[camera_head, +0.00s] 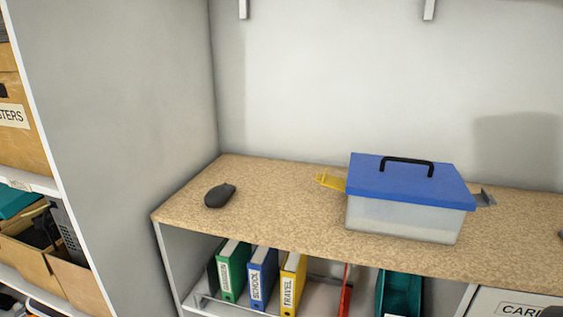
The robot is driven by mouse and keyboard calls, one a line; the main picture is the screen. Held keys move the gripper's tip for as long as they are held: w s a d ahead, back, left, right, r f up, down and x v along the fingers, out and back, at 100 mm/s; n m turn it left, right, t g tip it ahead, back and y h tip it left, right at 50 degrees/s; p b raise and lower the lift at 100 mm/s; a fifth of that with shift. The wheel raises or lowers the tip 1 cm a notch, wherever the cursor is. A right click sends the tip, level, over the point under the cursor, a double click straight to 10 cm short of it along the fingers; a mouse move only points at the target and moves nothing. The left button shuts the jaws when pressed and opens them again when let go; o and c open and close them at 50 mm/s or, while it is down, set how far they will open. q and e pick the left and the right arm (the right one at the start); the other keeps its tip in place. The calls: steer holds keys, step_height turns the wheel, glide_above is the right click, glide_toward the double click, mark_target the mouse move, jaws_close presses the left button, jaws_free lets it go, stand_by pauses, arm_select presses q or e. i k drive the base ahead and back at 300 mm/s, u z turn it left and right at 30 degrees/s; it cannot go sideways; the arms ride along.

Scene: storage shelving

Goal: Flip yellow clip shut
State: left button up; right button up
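A clear plastic box (402,218) with a blue lid (425,188) stands on the wood-topped shelf, right of the middle. The lid lies on the box and has a black handle (408,162) on top. The yellow clip (330,182) sticks out from the box's left end, swung outward and apart from the box wall. A grey clip (487,197) sticks out in the same way at the right end. Neither of my grippers shows clearly in this view.
A dark computer mouse (219,195) lies on the worktop (275,212) to the left, with clear surface between it and the box. Below are a green binder (233,272), a blue binder (262,279) and a yellow binder (292,283). A grey wall panel (115,120) rises at the left.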

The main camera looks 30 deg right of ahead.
mark_target(326, 179)
steer(key=z, duration=0.55)
steer(key=i, duration=0.8)
steer(key=z, duration=0.9)
